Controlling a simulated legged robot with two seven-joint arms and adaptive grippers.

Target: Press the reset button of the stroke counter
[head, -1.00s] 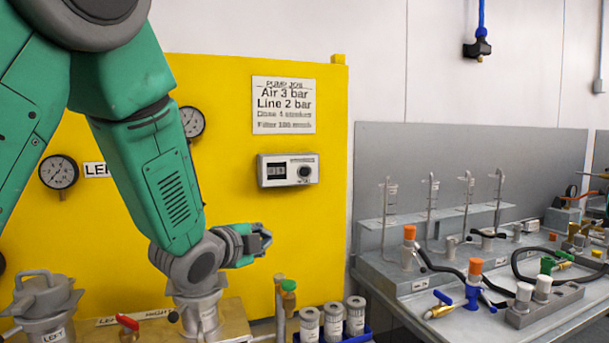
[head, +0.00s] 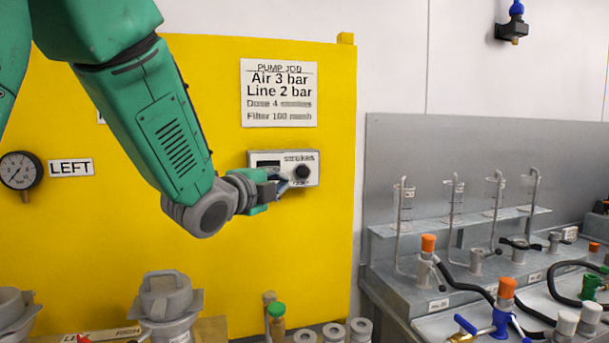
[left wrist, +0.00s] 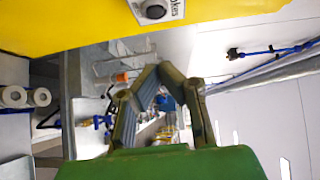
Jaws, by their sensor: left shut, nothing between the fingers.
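The stroke counter (head: 262,157) is a small pale box on the yellow panel, labelled "strokes", with a dark display and a round black button (head: 302,172) at its right. My left gripper (head: 282,187) is shut and empty, in front of the counter's lower edge, just left of and below the button. It hides part of the display. In the left wrist view the button (left wrist: 154,11) shows at the top edge, beyond the fingertips (left wrist: 160,68); a gap appears between them and the panel. Contact with the button cannot be seen. My right gripper is out of view.
The yellow panel (head: 100,230) carries a job sign (head: 278,92) above the counter and a gauge (head: 20,170) at left. Grey lidded pots (head: 166,305) and valves stand below. A grey bench (head: 420,300) with hoses and tubes is at right. Space right of the counter is clear.

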